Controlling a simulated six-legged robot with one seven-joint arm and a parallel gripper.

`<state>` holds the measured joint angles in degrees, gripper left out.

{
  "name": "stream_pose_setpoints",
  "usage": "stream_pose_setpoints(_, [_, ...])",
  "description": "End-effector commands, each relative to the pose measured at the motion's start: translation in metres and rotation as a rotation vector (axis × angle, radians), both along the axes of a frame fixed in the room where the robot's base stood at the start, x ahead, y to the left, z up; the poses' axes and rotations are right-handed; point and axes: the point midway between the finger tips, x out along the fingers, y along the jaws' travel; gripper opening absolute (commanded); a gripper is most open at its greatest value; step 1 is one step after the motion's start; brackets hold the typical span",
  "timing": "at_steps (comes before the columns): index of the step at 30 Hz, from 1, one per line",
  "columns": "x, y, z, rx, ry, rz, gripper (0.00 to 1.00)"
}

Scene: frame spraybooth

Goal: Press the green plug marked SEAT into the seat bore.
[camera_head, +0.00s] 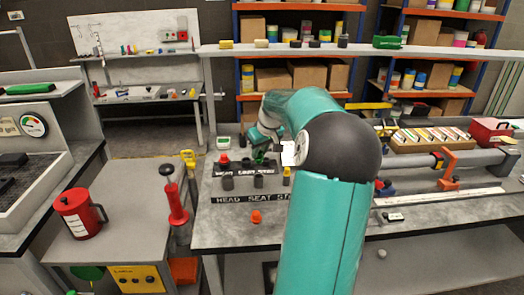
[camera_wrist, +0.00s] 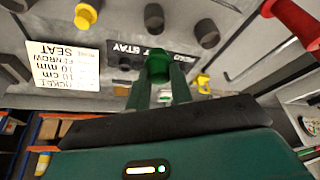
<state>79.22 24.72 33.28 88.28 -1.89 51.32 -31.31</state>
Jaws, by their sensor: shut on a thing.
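My gripper (camera_wrist: 158,88) is shut on the green plug (camera_wrist: 158,65), whose rounded end shows between the two fingers in the wrist view. In the head view my gripper (camera_head: 263,152) is over the rear of the bench fixture, with the green plug (camera_head: 260,158) small and partly covered. Below it is a dark strip with white lettering (camera_head: 242,169); in the wrist view the word STAY shows beside the plug. The seat bore itself is hidden by the plug and gripper, so I cannot tell how far in the plug is.
A red plug (camera_head: 224,160) stands left of my gripper. Several dark posts (camera_head: 227,183) and a yellow one (camera_head: 286,176) stand in front, above a HEAD SEAT label strip (camera_head: 250,198). A red knob (camera_head: 256,216) lies nearer. A SEAT card (camera_wrist: 67,65) is beside my gripper.

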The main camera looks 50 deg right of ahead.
Motion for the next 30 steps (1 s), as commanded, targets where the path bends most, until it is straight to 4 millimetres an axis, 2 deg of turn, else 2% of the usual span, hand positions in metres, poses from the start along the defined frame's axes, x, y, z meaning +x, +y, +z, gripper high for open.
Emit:
stream_pose_setpoints(5, [0.002, 0.001, -0.006, 0.001, 0.0, 0.001, 0.0])
stream_pose_setpoints(18, [0.0, 0.0, -0.042, -0.001, 0.0, -0.001, 0.0])
stream_pose_setpoints(30, [-0.001, 0.0, -0.048, -0.001, -0.001, -0.001, 0.0])
